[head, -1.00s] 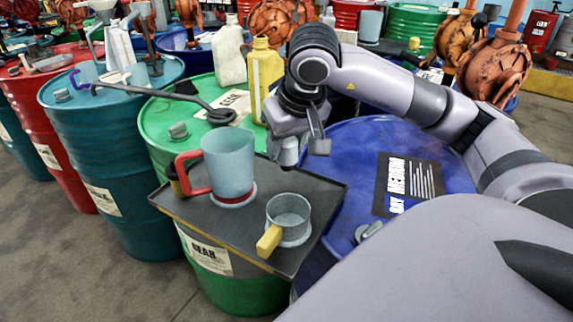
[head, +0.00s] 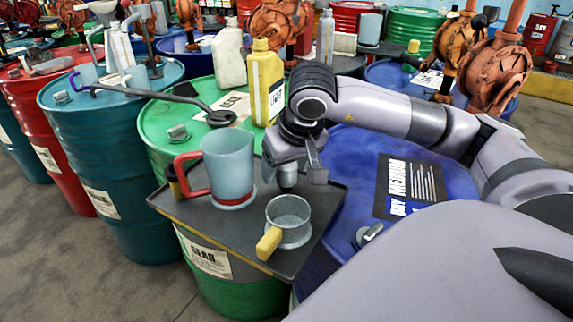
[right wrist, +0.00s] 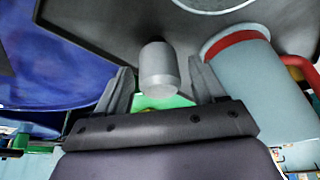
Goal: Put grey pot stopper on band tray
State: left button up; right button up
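The grey pot stopper (head: 287,178) is a short grey cylinder at the back edge of the dark grey band tray (head: 232,240), and seems to stand on it. My right gripper (head: 300,172) is directly over it, fingers pointing down. In the right wrist view the stopper (right wrist: 158,72) lies between the two fingers (right wrist: 160,75), with a gap on each side, so the gripper looks open around it. The stopper's upper end is partly hidden by the gripper in the head view. My left gripper is out of view.
A pale blue jug (head: 229,165) with a red band and handle stands on the tray, close to the stopper. A grey pot (head: 288,222) with a yellow handle stands in front. A yellow bottle (head: 265,85) is behind. The blue drum (head: 350,185) lies to the right.

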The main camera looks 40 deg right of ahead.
jog(key=shift+r, duration=0.15)
jog(key=shift+r, duration=0.25)
jog(key=p+v, duration=0.1)
jog(key=v, duration=1)
jog(key=shift+s+r, duration=0.25)
